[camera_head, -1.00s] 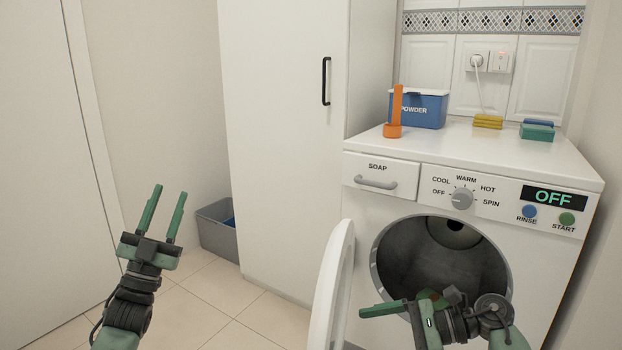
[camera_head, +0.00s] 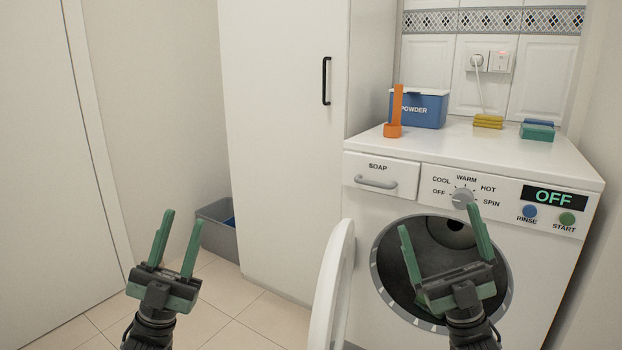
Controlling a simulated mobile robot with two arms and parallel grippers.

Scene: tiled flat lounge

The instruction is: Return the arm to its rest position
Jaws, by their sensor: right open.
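My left gripper (camera_head: 176,234) is raised at the lower left, over the tiled floor, with its two green fingers apart and nothing between them. My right gripper (camera_head: 438,230) points upward in front of the washing machine (camera_head: 395,208). Its fingers are apart and empty, and it hides part of the round drum opening (camera_head: 420,240). Both grippers stand nearly upright.
The washer door (camera_head: 333,285) stands open to the left of the drum opening. On the washer top are a blue powder box (camera_head: 425,112), an orange scoop (camera_head: 393,130), and yellow (camera_head: 488,121) and teal (camera_head: 537,132) blocks. A grey bin (camera_head: 217,240) stands by the tall cabinet (camera_head: 280,140).

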